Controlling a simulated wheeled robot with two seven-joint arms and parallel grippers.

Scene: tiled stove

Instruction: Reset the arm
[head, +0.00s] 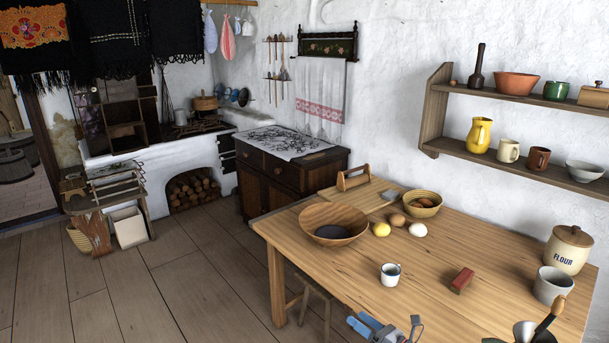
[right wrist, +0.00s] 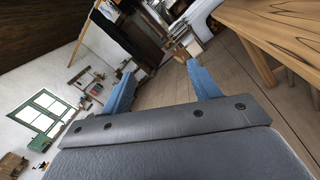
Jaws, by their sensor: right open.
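My right gripper (head: 376,327) shows at the bottom edge of the head view, in front of the wooden table's near edge. In the right wrist view its two blue fingers (right wrist: 156,64) stand wide apart with nothing between them. That view is tilted and looks past the fingers to the plank floor and the far room. My left gripper is not in view.
The wooden table (head: 436,251) holds a large bowl (head: 335,217), a white mug (head: 390,274), a red block (head: 461,280), eggs and a flour jar (head: 568,249). A stool (head: 312,294) stands under its left side. The plank floor (head: 190,280) at left is clear.

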